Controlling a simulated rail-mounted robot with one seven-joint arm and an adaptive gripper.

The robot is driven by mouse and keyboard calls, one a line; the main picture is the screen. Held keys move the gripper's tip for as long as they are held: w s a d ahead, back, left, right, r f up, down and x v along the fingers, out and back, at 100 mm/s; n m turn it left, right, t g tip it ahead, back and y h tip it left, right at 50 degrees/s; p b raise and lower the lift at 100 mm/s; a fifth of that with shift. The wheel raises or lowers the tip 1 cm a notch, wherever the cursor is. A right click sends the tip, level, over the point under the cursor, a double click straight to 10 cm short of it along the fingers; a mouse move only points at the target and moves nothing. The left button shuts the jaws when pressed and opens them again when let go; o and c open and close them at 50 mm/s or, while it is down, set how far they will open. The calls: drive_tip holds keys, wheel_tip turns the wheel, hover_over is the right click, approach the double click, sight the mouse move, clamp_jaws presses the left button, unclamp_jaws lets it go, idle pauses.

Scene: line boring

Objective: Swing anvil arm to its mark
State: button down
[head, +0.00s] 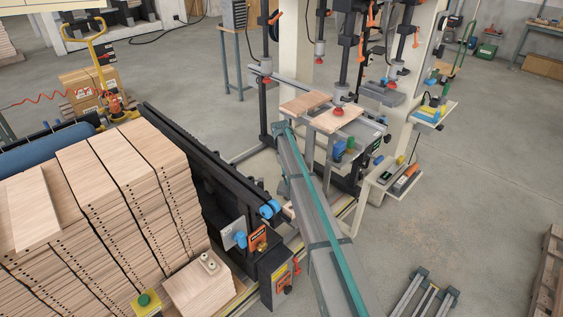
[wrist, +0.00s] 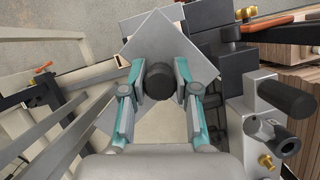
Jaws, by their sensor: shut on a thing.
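In the wrist view my gripper (wrist: 159,85) has its teal-lined fingers closed around a black round knob (wrist: 160,82). The knob sits in front of a light grey, angled plate (wrist: 150,38). The knob and plate may belong to the anvil arm, but I cannot tell for sure. I cannot make out its mark in either view. In the head view my grey and teal arm reaches toward the boring machine (head: 378,132), and the gripper's fingers are hidden there.
Wooden boards (head: 338,117) lie on the machine under red-tipped clamps. A black conveyor rail (head: 195,140) and stacked boards (head: 120,190) stand left of my arm. In the wrist view a black cylinder (wrist: 287,98) and brass fittings (wrist: 268,161) are close at right.

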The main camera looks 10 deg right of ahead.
drive_tip(key=shift+d+n, duration=0.4)
drive_tip(key=shift+d, duration=0.05)
drive_tip(key=shift+s+d, duration=0.1)
drive_tip(key=shift+d+n+t, duration=0.2)
drive_tip(key=shift+n+t, duration=0.1)
drive_tip(key=c, duration=0.9)
unclamp_jaws()
drive_tip(key=shift+o, duration=0.2)
drive_tip(key=shift+s+d+r+p, duration=0.1)
drive_tip(key=shift+d+r+p, duration=0.3)
drive_tip(key=shift+r, duration=0.55)
drive_tip(key=shift+s+d+r+p, duration=0.1)
drive_tip(key=shift+d+r+p, duration=0.35)
drive_tip(key=shift+r, duration=0.45)
drive_tip(key=shift+s+d+r+p, duration=0.1)
drive_tip(key=shift+d+r+p, duration=0.15)
drive_tip(key=shift+r+p, duration=0.5)
drive_tip(key=shift+w+r, duration=0.1)
drive_tip(key=shift+r, duration=0.1)
